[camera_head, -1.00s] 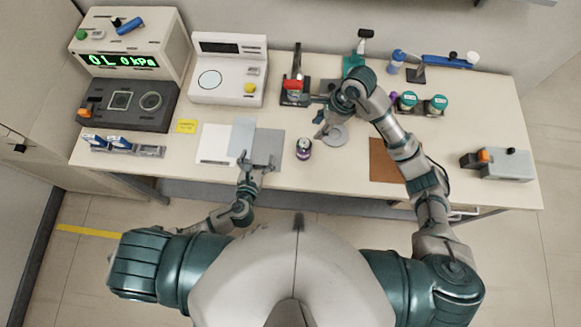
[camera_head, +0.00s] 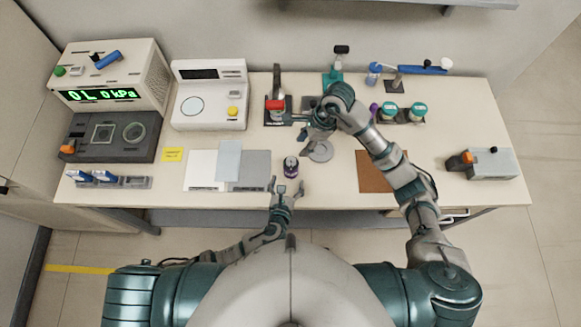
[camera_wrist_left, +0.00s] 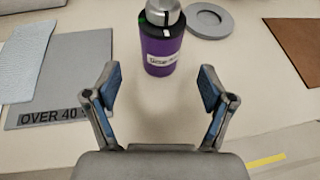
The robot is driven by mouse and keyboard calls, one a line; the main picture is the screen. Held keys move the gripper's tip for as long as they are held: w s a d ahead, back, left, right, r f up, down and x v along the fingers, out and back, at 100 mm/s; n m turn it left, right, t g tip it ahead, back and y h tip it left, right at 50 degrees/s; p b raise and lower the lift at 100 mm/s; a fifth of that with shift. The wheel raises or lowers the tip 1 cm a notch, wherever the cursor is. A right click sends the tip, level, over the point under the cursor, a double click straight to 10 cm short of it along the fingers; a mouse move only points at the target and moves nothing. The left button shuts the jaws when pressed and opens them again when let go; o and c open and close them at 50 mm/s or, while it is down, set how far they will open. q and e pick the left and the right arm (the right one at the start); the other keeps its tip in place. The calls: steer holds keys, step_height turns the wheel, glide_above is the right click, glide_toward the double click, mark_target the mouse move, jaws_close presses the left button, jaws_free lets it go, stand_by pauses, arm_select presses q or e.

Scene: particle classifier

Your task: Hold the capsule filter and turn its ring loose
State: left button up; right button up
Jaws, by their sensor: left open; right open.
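The capsule filter looks to be the small purple canister (camera_head: 291,167) with a grey metal top, upright on the bench near its front edge. In the left wrist view the purple body (camera_wrist_left: 162,50) has a white label, and its top is cut off by the frame edge. My left gripper (camera_head: 286,184) is open just in front of it; in the wrist view the fingers (camera_wrist_left: 160,86) are spread to either side, short of the canister and not touching it. My right gripper (camera_head: 309,145) is open and empty, behind and right of the canister, above the bench.
A round grey disc (camera_head: 321,152) lies right of the canister. A grey mat (camera_head: 250,172) lies left of it, and a brown mat (camera_head: 375,172) farther right. A red-topped stand (camera_head: 275,112) and green-capped jars (camera_head: 390,111) stand behind.

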mark_target(291, 168)
arm_select(q)
steer(key=x, duration=0.7)
steer(key=shift+w+f, duration=0.15)
steer(key=shift+w, duration=0.15)
jaws_close()
stand_by(0.5)
